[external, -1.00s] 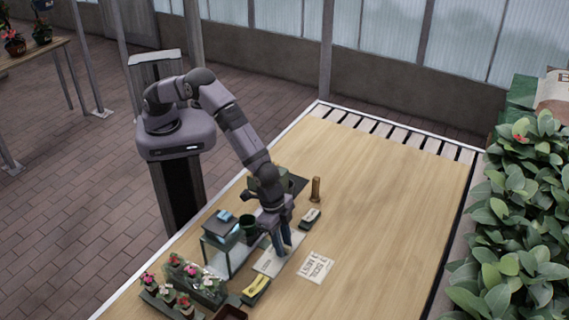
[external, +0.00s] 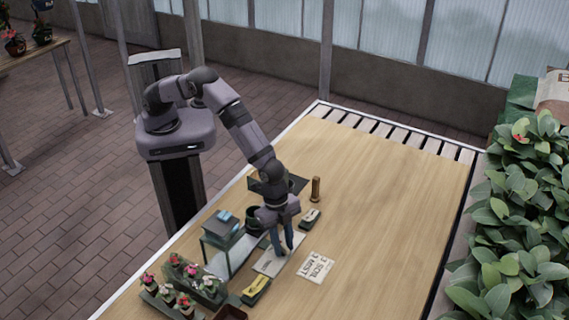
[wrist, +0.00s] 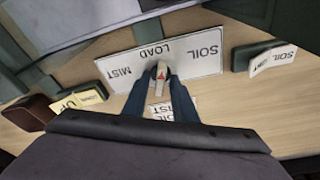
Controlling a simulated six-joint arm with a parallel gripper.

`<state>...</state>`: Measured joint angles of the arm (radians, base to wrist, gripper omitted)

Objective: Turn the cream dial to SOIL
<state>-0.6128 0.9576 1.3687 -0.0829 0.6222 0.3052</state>
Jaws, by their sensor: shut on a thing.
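The cream dial (wrist: 159,86) with a red mark sits at the near edge of a white panel (wrist: 205,65) in the wrist view. The panel reads MIST, LOAD and SOIL from left to right, upside down. The red mark points roughly toward LOAD. My gripper (wrist: 161,73) is shut on the dial, one blue-grey finger on each side. In the external view, my gripper (external: 281,251) reaches down to the white panel (external: 268,267), and the fingers hide the dial.
A printed card (external: 316,266) lies right of the panel. A yellow-topped switch box (external: 256,287) and potted flowers (external: 185,290) stand at lower left. A dark switch box (external: 310,218) and a wooden post (external: 316,189) stand behind. The table's right side is clear.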

